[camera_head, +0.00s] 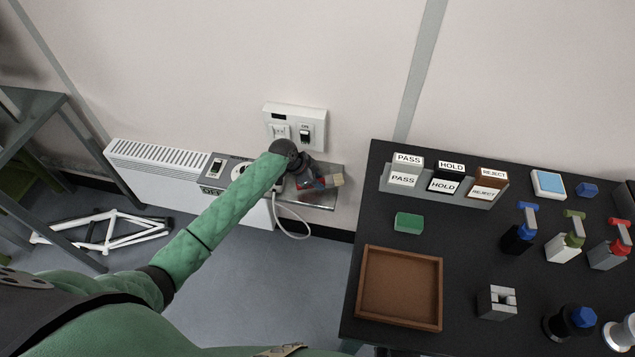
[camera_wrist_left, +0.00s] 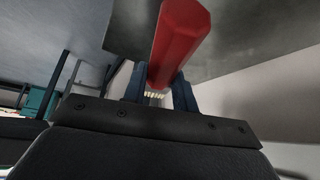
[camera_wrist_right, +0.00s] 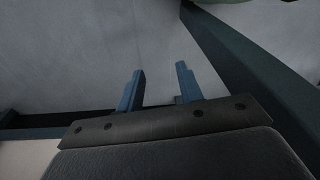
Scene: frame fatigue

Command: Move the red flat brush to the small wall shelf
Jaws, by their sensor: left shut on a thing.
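The red flat brush (camera_wrist_left: 178,45) is between the fingers of my left gripper (camera_wrist_left: 160,88), which is shut on its red handle. The brush is over or at the small grey wall shelf (camera_head: 318,200), below the wall switch box. I cannot tell whether the brush touches the shelf. My right gripper (camera_wrist_right: 160,88) shows only in the right wrist view. Its fingers are apart with nothing between them.
A white switch box (camera_head: 295,112) is on the wall just above the shelf. A white heater (camera_head: 155,165) and a cable (camera_head: 290,232) are to the left. The black table (camera_head: 460,245) with a brown tray (camera_head: 400,325), label blocks and several tools stands close on the right.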

